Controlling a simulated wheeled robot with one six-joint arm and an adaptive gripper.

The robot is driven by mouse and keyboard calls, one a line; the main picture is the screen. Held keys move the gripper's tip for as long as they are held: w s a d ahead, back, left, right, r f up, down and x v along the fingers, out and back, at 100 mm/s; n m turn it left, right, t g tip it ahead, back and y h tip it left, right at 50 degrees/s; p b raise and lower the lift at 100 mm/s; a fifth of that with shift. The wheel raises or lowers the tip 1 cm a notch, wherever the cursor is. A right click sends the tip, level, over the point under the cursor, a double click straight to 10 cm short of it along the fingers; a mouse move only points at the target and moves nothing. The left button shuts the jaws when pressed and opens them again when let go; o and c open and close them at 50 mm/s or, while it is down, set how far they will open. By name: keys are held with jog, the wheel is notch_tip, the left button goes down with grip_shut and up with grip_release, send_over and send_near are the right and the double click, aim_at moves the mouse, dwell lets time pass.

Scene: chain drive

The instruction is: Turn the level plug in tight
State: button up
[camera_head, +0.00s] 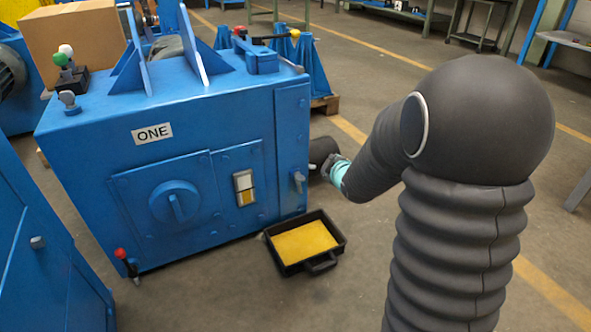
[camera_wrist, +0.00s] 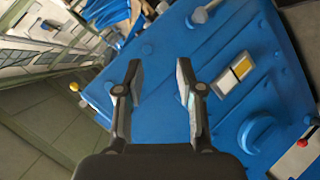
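The blue gear case (camera_head: 145,150) marked ONE stands left of my arm. In the wrist view a grey fitting (camera_wrist: 200,15) at the top appears to be the same one. I cannot tell how far it is turned in. My gripper (camera_wrist: 160,78) is open and empty, its two fingers apart in front of the blue case. The fitting lies beyond and right of the fingers, untouched. In the head view my gripper is small beside the case.
A sight glass (camera_head: 244,188), half yellow, and a large round knob (camera_head: 174,202) are on the front. A black tray (camera_head: 326,264) holding yellow liquid is on the floor below. The floor to the right is mostly clear.

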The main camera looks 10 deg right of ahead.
jog(key=w+f+n+t+y, duration=0.2)
jog(key=w+f+n, duration=0.25)
jog(key=f, duration=0.45)
jog(key=n+t+y, duration=0.3)
jog(key=n, duration=0.1)
send_near(302, 181)
jog(key=shift+m, duration=0.25)
jog(key=x, duration=1.1)
jog(key=shift+w, duration=0.2)
grip_shut()
